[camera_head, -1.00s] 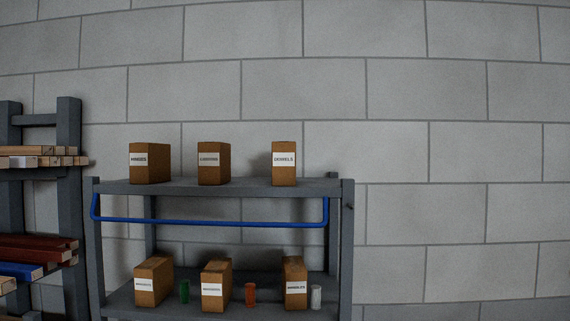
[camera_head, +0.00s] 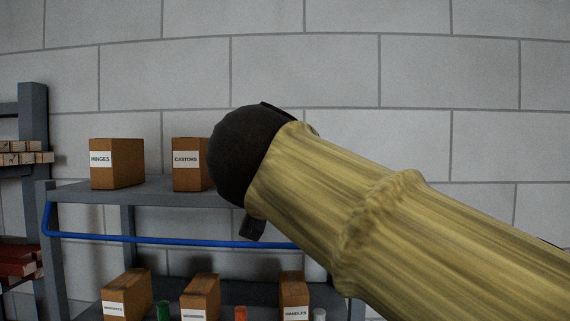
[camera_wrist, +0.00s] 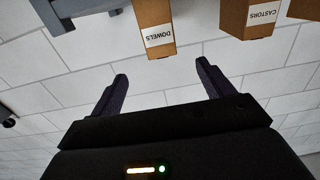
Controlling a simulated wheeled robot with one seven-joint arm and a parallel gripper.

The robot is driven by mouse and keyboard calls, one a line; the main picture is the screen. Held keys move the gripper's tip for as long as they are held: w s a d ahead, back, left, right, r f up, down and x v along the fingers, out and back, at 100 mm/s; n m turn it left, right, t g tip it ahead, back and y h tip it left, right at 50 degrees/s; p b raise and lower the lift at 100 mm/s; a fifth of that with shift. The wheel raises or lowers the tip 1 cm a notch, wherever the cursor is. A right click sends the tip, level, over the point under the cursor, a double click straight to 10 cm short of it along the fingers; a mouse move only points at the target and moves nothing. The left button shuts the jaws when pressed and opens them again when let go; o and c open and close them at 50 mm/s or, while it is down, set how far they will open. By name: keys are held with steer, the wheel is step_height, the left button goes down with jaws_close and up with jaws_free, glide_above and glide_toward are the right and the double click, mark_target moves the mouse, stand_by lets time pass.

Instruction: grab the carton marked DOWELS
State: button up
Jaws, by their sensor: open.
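The carton marked DOWELS (camera_wrist: 156,30) is a brown box with a white label. It shows upside down in the wrist view, beyond my fingertips and roughly centred between them. My gripper (camera_wrist: 160,72) is open and empty, with its two dark fingers apart and the carton not between them. In the head view my arm hides the DOWELS carton and my fingers.
A carton marked CASTORS (camera_head: 189,164) and one marked HINGES (camera_head: 117,164) stand on the grey top shelf (camera_head: 75,194). A blue rail (camera_head: 150,239) runs along the shelf front. Cartons and small coloured cylinders stand on the lower shelf. A timber rack is at far left.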

steer(key=shift+a+r, duration=0.1)
steer(key=shift+r, duration=0.25)
steer(key=w+p, duration=0.3)
steer(key=w, duration=0.2)
steer(key=w+p, duration=0.3)
steer(key=w, duration=0.3)
steer(key=shift+r+p, duration=0.2)
steer(key=shift+p, duration=0.1)
steer(key=shift+w+f, duration=0.2)
steer(key=shift+w, duration=0.25)
steer(key=shift+r, duration=0.1)
